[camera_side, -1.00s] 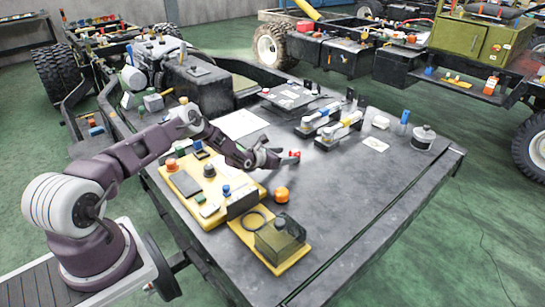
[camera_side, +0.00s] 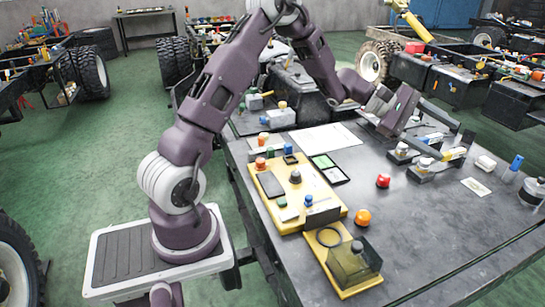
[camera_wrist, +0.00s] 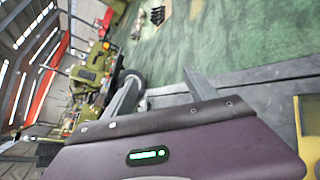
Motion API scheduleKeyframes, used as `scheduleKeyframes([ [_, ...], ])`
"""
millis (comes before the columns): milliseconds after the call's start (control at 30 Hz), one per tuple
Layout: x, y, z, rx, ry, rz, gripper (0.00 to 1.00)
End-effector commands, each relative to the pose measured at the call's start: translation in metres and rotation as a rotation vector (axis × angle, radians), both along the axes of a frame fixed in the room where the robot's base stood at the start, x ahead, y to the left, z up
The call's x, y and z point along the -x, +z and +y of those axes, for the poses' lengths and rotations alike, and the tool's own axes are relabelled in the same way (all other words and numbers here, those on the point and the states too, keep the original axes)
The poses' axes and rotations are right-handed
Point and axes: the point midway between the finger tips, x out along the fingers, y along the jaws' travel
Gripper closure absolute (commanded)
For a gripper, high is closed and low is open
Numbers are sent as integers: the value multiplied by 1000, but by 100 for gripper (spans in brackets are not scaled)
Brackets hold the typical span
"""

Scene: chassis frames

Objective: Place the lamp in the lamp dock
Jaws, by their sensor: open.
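A small red dome-topped piece (camera_side: 383,180) stands on the dark table, right of the yellow board. An orange dome (camera_side: 362,217) stands nearer, beside the board's right edge. I cannot tell for sure which is the lamp. The yellow board (camera_side: 268,186) carries several buttons and small parts, including another orange knob (camera_side: 260,163); no lamp dock can be singled out. My gripper (camera_side: 440,137) is above the far right of the table, away from both domes. In the wrist view, its two fingers are apart with nothing between them (camera_wrist: 160,76).
A smoky box (camera_side: 355,265) sits on a smaller yellow plate in front. A white sheet (camera_side: 325,138) lies behind the board. The table's middle front is clear.

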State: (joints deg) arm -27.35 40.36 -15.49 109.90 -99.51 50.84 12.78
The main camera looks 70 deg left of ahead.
Motion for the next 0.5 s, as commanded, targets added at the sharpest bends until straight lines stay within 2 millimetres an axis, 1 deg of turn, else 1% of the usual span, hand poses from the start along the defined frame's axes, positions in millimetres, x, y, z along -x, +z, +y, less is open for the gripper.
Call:
scheduleKeyframes([
  [33,40,38,-42,-150,-167,-63,35],
  [67,69,52,-63,-248,-270,-93,35],
  [100,109,66,-85,-378,-394,-131,35],
  [167,171,77,-105,-580,-562,-184,35],
  [200,212,80,-109,-719,-659,-218,35],
  [267,269,78,-104,-926,-781,-264,35],
  [300,302,75,-95,-1059,-844,-290,35],
  [333,323,71,-86,-1154,-883,-310,35],
  [400,361,63,-63,-1345,-944,-345,35],
  [500,392,55,-33,-1538,-982,-374,35],
])
